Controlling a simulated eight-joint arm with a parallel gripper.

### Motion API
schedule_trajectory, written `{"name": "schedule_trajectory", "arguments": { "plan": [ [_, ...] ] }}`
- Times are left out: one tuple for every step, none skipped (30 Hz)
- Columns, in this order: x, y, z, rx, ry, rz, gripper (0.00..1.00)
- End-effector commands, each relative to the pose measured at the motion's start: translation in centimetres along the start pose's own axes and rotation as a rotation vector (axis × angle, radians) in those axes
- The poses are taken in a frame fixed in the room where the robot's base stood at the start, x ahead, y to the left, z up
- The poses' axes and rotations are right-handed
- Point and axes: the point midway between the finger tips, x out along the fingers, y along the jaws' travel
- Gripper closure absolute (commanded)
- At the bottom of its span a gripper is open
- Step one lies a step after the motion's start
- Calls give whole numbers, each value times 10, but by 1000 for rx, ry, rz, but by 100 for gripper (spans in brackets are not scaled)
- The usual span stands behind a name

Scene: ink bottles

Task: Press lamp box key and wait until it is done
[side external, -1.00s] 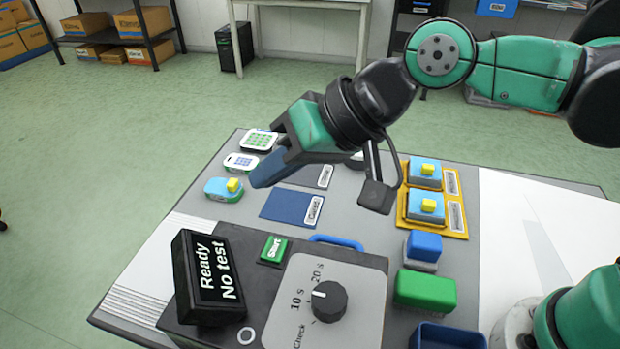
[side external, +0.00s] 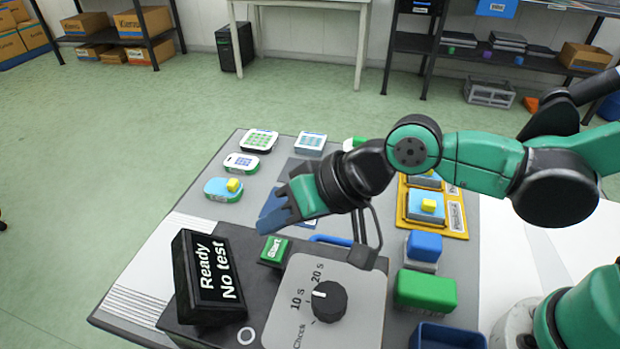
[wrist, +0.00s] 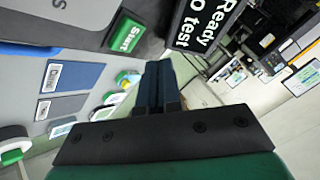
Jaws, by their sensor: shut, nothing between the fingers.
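The lamp box (side external: 235,240) is a dark box at the front of the table. Its green Start key (side external: 274,250) sits on its top, and the key also shows in the wrist view (wrist: 126,35). Its tilted black display (side external: 208,278) reads "Ready" and "No test". A dial (side external: 328,301) on a grey panel has marks for Check, 10 s and 20 s; its pointer is toward the left. My gripper (side external: 268,226) is shut and empty. It is above and just behind the Start key, apart from it as far as I can tell.
A blue handle (side external: 335,240) rises behind the dial panel, close to my wrist. Several small items lie at the back left.

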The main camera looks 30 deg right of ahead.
Motion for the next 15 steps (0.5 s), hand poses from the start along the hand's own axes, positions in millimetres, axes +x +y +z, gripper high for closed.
{"name": "schedule_trajectory", "arguments": {
  "plan": [
    [4,2,2,0,0,0,100],
    [5,4,4,0,0,0,100],
    [7,5,5,0,0,0,100],
    [8,6,6,0,0,0,100],
    [9,7,7,0,0,0,100],
    [10,8,8,0,0,0,100],
    [11,8,8,0,0,0,100],
    [11,9,9,0,0,0,100],
    [12,9,9,0,0,0,100],
    [12,9,9,0,0,0,100],
    [12,9,10,0,0,0,100],
    [12,9,10,0,0,0,100],
    [12,9,10,0,0,0,100],
    [12,9,10,0,0,0,100],
    [12,9,10,0,0,0,100]
  ]
}}
